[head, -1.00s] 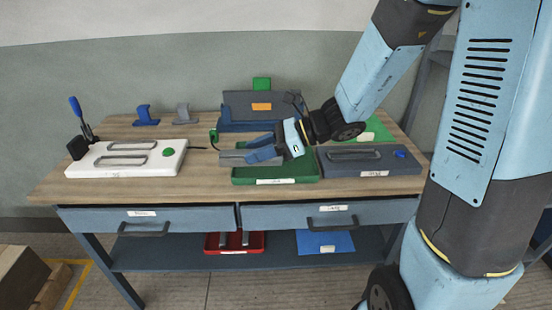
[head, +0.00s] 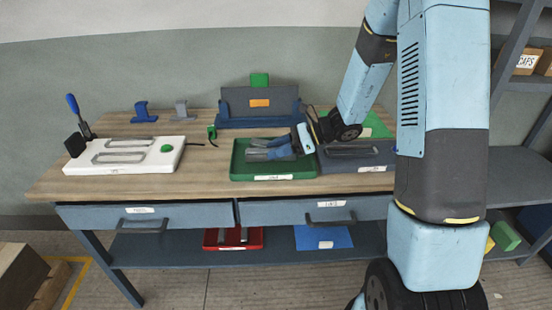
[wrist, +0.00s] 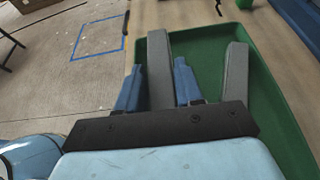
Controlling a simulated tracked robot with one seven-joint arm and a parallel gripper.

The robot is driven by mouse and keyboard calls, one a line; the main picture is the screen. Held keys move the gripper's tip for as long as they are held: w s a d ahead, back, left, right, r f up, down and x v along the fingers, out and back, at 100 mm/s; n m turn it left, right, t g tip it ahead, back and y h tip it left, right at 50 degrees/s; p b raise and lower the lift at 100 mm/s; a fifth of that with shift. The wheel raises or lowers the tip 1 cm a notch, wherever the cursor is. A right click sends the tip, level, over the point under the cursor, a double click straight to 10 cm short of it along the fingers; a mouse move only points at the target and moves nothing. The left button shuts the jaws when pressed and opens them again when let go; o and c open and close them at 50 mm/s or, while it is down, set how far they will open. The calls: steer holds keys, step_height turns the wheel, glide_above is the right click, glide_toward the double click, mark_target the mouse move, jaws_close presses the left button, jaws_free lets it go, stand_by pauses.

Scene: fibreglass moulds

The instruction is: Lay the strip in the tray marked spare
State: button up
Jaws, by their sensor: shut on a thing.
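My gripper (head: 276,149) is over the green tray (head: 240,174) on the bench. In the wrist view, my gripper (wrist: 156,75) has its two blue fingers on either side of a grey strip (wrist: 160,55) and is shut on it. The held strip is within the tray's outline; I cannot tell whether it touches the floor. A second grey strip (wrist: 235,75) lies in the tray to its right. The green tray has a white label (head: 273,177) on its front, too small to read.
A white fixture (head: 85,168) stands left and a dark grey one (head: 380,160) right of the tray. A blue-grey stand (head: 232,105) is behind it. The lower shelf holds a red tray (head: 210,241) with grey strips and a blue labelled piece (head: 338,236).

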steer(key=shift+w+d+f, duration=0.2)
steer(key=shift+w+f, duration=0.1)
steer(key=shift+f, duration=1.65)
steer(key=o, duration=1.1)
steer(key=shift+f, duration=0.1)
